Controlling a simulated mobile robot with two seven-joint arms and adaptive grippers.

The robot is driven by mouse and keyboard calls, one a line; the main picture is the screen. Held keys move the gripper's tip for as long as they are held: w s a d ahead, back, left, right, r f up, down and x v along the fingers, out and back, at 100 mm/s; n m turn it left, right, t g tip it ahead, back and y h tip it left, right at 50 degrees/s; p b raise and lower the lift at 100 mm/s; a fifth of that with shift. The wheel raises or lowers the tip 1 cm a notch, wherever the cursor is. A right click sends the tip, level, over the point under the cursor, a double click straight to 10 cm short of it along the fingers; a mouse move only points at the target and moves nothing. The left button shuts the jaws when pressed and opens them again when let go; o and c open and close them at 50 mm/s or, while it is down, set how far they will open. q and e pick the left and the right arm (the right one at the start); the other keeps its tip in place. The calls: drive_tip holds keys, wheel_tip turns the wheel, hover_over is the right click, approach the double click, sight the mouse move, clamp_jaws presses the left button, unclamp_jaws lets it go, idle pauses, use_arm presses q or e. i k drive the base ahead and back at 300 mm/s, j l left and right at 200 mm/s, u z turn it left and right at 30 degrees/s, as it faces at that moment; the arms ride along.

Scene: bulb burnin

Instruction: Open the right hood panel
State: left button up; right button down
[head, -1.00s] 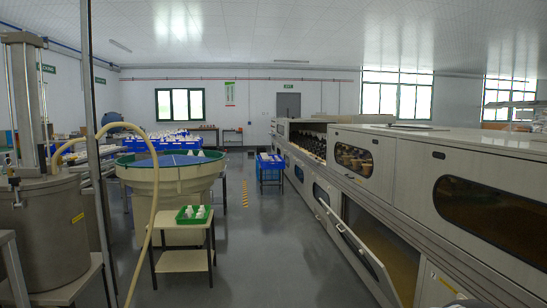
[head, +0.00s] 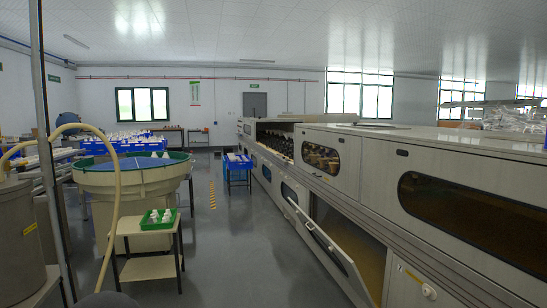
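The long pale machine runs along the right side of the head view. Its upper row has hood panels with rounded dark windows. The nearest hood panel (head: 385,182) is at the far right and looks shut, with a small dark latch near its upper left corner. A second hood panel (head: 336,145) further back also looks shut, with bulbs behind its window. Beyond it, an upper section (head: 276,130) stands open, showing rows of dark items. A lower panel (head: 330,247) hangs tilted outward. I cannot tell which one the task calls right. Neither gripper is in view.
A green-rimmed round tub (head: 130,179) and a small table with a green tray (head: 158,225) of white bottles stand left. A blue crate (head: 238,162) is further back. A hose and a pole are at near left. The grey floor aisle (head: 222,255) is clear.

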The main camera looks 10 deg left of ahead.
sight(348, 148)
drive_tip(key=i+u, duration=0.45)
drive_tip(key=i, duration=1.35)
drive_tip(key=i+z, duration=0.15)
drive_tip(key=i, duration=0.3)
drive_tip(key=i+j+z, duration=0.1)
drive_tip(key=i, duration=0.35)
drive_tip(key=i+j+z, duration=0.15)
drive_tip(key=i, duration=0.3)
drive_tip(key=i+j+z, duration=0.1)
drive_tip(key=i, duration=0.35)
drive_tip(key=i+j+z, duration=0.15)
drive_tip(key=i+j, duration=0.15)
drive_tip(key=i, duration=0.1)
